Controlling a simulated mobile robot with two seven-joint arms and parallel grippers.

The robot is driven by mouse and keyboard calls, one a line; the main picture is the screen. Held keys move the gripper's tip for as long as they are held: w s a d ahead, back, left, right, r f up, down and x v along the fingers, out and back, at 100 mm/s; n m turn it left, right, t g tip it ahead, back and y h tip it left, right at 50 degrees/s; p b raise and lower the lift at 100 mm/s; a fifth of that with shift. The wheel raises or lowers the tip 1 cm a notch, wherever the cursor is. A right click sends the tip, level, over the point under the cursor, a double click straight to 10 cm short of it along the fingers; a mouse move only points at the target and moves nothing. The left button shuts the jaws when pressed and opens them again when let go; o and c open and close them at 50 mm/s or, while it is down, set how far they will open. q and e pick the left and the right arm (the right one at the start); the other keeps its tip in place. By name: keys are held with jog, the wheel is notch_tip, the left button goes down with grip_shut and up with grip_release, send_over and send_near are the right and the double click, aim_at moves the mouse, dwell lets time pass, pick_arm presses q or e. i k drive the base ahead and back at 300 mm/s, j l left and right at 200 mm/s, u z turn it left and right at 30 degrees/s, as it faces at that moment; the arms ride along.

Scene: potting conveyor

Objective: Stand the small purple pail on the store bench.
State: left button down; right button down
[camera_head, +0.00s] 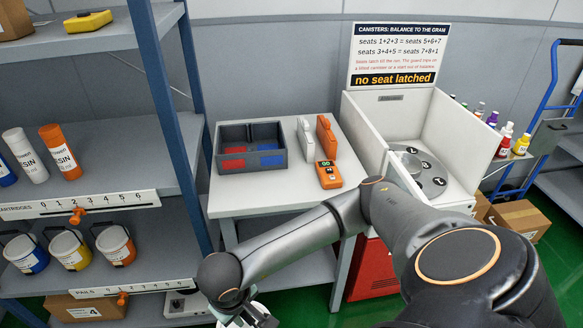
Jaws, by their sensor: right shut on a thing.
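My right arm crosses from the lower right, and its gripper (246,318) is at the bottom edge, low in front of the shelf rack. It is shut on a whitish thing (262,308), mostly hidden by the gripper and cut off by the frame. I cannot tell whether this is the small purple pail; no purple shows on it. A white bench (232,204) stands in the middle, beyond the gripper. No label shows whether it is the store bench. My left gripper is not in view.
The bench holds a grey divided bin (251,158), an orange handheld device (329,175) and two upright blocks. A rack at left holds blue, yellow and orange-marked pails (115,246). A white-walled canister machine (459,126) stands right. The bench's front left is bare.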

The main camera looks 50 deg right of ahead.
aim_at(259, 186)
jog(key=i+j+z, duration=0.15)
jog(key=z, duration=0.25)
jog(key=i+j+z, duration=0.25)
jog(key=z, duration=0.2)
jog(key=i+j+z, duration=0.25)
jog(key=z, duration=0.15)
jog(key=i+j+z, duration=0.25)
jog(key=j, duration=0.3)
